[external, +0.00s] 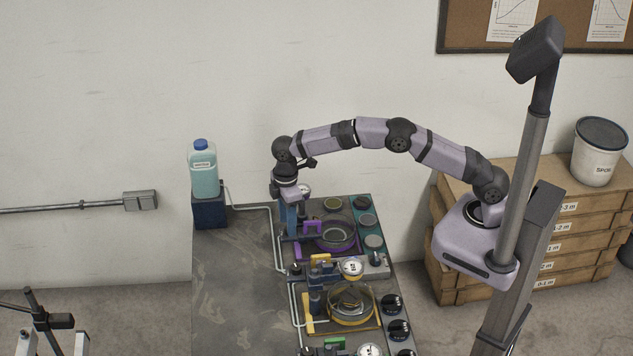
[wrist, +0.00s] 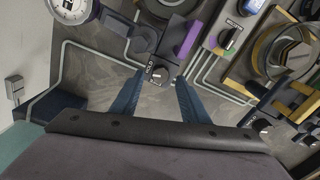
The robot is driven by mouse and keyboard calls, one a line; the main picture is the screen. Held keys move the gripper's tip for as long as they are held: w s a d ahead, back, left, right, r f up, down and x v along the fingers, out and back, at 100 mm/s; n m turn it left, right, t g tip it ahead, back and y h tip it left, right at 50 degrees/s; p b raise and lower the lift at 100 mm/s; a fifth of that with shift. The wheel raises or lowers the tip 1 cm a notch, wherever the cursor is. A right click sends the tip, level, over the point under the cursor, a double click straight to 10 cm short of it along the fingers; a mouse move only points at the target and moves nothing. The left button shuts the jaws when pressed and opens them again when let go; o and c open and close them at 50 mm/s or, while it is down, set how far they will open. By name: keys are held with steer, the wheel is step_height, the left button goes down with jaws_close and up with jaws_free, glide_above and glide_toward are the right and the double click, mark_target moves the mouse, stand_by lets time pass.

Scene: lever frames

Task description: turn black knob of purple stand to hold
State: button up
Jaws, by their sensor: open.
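The purple stand (external: 300,253) is on the bench, with a round purple-rimmed part and a purple handle (external: 313,227). In the wrist view a purple piece (wrist: 188,38) shows near the top. A black knob (wrist: 158,75) with a white HOLD label beside it lies between my fingertips in that view; whether they touch it I cannot tell. My gripper (wrist: 160,78) is open, its two blue fingers spread on either side of the knob. In the external view my gripper (external: 289,228) points down at the left side of the purple stand, and the knob is not clear there.
A yellow stand (external: 315,326) with a round gauge (external: 352,267) stands in front of the purple one. Black knobs (external: 391,304) line the bench's right side. A teal-filled bottle (external: 203,172) stands at the back left. Pale pipes run beside the stands; the bench's left part is clear.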

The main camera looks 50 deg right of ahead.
steer(key=shift+r+b, duration=0.8)
steer(key=shift+r, duration=2.25)
steer(key=shift+d, duration=0.5)
steer(key=s+d+f+m, duration=0.1)
steer(key=s+d+m, duration=0.3)
steer(key=s+d, duration=0.5)
steer(key=s+d+m, duration=0.5)
steer(key=s+d, duration=0.1)
steer(key=d, duration=0.8)
steer(key=s+d+f+m, duration=0.1)
steer(key=s+d+f, duration=0.1)
steer(key=s, duration=0.4)
steer(key=s+d+f+m, duration=0.2)
steer(key=s, duration=0.3)
steer(key=shift+s+d+f, duration=0.15)
steer(key=shift+s+d, duration=0.1)
steer(key=shift+s, duration=0.1)
